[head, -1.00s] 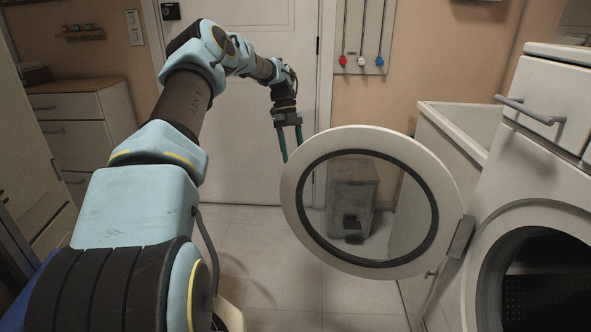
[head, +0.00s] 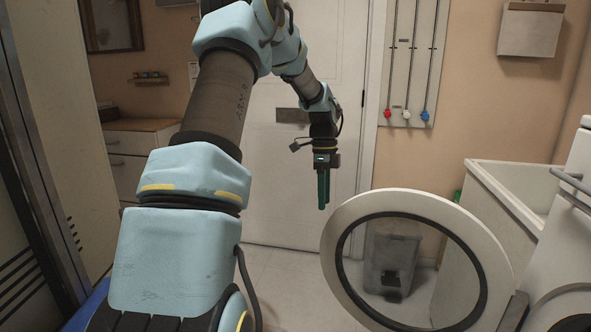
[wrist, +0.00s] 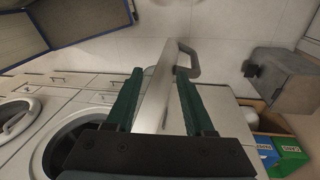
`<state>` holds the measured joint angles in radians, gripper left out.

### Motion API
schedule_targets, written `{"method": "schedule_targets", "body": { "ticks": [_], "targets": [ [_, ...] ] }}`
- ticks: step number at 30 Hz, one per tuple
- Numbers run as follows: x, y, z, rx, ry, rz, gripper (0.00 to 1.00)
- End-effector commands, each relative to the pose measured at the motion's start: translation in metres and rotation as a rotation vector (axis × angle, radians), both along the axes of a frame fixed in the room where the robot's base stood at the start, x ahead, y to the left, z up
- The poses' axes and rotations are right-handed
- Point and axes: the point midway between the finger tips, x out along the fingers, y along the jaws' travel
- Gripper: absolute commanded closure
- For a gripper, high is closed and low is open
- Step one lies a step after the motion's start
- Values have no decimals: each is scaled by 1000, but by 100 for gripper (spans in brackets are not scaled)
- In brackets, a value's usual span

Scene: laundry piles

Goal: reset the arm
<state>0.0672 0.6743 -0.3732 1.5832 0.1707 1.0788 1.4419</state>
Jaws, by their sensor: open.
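My gripper (head: 323,190) hangs pointing down in front of the white door, left of the open washer door. In the wrist view my gripper (wrist: 158,80) shows its two green fingers spread apart. No object is held between them. A light grey bar with a handle shows behind the gap between the fingers in that view. My arm is raised and bent, reaching forward and across the head view.
The round washer door (head: 345,222) stands open at the lower right. A grey bin (head: 392,258) shows through its glass. A white sink (head: 505,195) is at the right. Drawers (head: 135,155) stand at the left. Tiled floor lies below my gripper.

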Motion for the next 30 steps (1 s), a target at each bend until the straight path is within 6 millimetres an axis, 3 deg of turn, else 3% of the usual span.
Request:
{"method": "schedule_targets", "body": {
  "ticks": [1,6,15,21,30],
  "targets": [
    [-17,14,15,31,-24,131,47],
    [-72,62,37,92,-107,656,47],
    [-177,135,59,65,-189,1534,47],
    [-210,151,60,31,-188,1798,47],
    [-213,153,58,28,-187,1826,47]
  ]
}}
